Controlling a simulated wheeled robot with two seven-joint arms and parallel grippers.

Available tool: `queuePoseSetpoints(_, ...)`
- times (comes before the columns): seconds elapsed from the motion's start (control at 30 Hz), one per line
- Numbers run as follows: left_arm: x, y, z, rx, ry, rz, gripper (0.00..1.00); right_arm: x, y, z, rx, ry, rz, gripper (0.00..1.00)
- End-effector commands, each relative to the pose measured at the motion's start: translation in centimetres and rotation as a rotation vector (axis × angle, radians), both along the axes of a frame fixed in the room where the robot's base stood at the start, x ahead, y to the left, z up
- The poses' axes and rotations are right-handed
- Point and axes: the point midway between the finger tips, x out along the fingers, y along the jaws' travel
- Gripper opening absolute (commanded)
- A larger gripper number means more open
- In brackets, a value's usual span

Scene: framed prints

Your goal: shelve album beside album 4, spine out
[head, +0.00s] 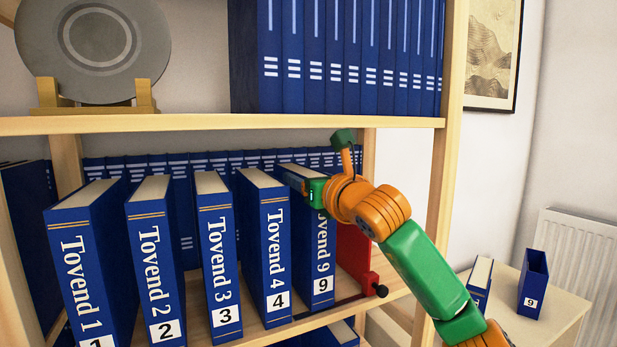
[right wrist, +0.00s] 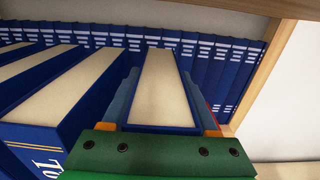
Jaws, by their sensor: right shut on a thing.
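The blue album Tovend 9 (head: 321,268) stands upright on the middle shelf just right of album 4, Tovend 4 (head: 275,250). Its lettered spine faces out toward the room. My right gripper (head: 308,182) is at the top of album 9. In the right wrist view the two fingers lie on either side of its pale page block (right wrist: 163,88), shut on it. Part of the spine's top is hidden by my gripper in the head view. My left gripper is in neither view.
Tovend 1 (head: 84,265), Tovend 2 (head: 157,262) and Tovend 3 (head: 218,255) stand left of album 4. A red bookend (head: 352,258) with a black knob is right of album 9. A slipcase marked 9 (head: 533,285) and another album (head: 480,283) stand on a side table.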

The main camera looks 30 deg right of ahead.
Motion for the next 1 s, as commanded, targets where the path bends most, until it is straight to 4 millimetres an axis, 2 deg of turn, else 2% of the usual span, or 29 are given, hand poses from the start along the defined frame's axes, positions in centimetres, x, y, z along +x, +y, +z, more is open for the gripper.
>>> queuePoseSetpoints(0.1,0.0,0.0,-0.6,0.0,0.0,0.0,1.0,-0.1,0.0,-0.3,0.001,-0.006,0.001,0.0)
queuePoseSetpoints(0.43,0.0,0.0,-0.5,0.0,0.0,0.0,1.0,-0.1,0.0,-0.2,0.001,-0.006,0.001,0.0)
queuePoseSetpoints(0.47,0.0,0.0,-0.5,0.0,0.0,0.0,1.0,-0.1,0.0,-0.2,0.001,-0.006,0.001,0.68)
queuePoseSetpoints(0.57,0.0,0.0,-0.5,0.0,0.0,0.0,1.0,-0.1,0.0,-0.3,0.001,-0.004,0.0,0.95)
queuePoseSetpoints(0.87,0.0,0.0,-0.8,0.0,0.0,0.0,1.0,-0.2,0.0,-0.6,0.001,0.002,-0.001,0.95)
queuePoseSetpoints(1.0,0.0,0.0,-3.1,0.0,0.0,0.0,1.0,-2.6,0.2,-1.2,-0.001,-0.006,0.001,0.95)
